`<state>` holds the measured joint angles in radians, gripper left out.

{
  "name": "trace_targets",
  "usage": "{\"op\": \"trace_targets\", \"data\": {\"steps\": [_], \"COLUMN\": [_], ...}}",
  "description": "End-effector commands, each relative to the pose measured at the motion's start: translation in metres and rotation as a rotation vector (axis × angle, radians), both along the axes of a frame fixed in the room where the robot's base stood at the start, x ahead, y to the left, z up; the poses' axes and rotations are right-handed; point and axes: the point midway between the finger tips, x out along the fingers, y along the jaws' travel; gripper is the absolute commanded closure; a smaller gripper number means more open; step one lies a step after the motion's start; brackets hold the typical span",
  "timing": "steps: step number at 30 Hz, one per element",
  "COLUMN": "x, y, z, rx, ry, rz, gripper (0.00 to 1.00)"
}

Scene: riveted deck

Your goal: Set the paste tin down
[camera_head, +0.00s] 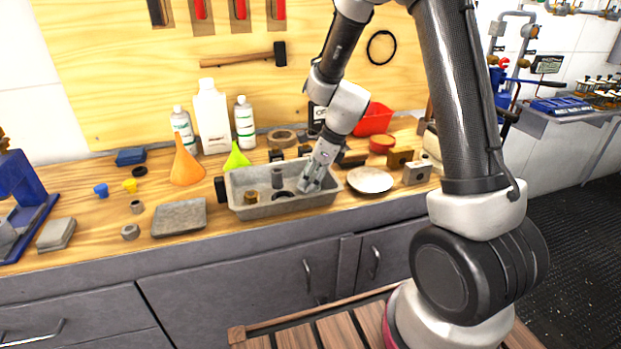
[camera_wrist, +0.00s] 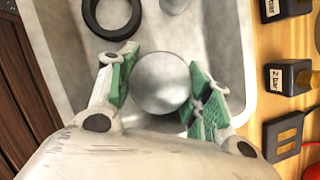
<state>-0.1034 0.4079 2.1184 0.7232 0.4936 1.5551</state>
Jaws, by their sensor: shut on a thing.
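My gripper (camera_wrist: 162,95) is shut on the paste tin (camera_wrist: 163,82), a round grey tin with a smooth top, held between green finger pads in the wrist view. In the head view my gripper (camera_head: 312,184) reaches down into the right end of a grey tray (camera_head: 290,209) on the workbench. The fingers largely hide the tin there. The tray also fills much of the wrist view, with its rim (camera_wrist: 246,50) right of the tin. I cannot tell whether the tin touches the tray floor.
A black ring (camera_wrist: 134,22) and a grey cylinder (camera_head: 277,178) are in the tray, with a brass piece (camera_head: 250,197) at its left. A pale round dish (camera_head: 370,180) stands right of the tray. Black blocks (camera_wrist: 288,77) line its far side. A grey slab (camera_head: 180,218) lies left.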

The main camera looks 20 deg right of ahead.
Motion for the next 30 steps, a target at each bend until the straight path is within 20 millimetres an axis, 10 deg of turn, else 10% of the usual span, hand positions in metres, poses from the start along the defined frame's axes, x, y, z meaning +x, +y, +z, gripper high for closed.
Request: {"op": "trace_targets", "data": {"steps": [9, 10, 11, 22, 30], "x": [0.0, 0.0, 0.0, 0.0, -0.008], "y": [0.0, 0.0, 0.0, -0.001, -0.017], "z": [-0.002, -0.002, -0.002, 0.003, 0.049], "rx": [0.001, 0.001, 0.001, 0.001, 0.001], "ry": [0.0, 0.0, 0.0, -0.003, -0.006], "rz": [-0.001, -0.001, -0.001, 0.0, -0.001], "gripper": [0.77, 0.45, 0.41, 0.41, 0.41]}}
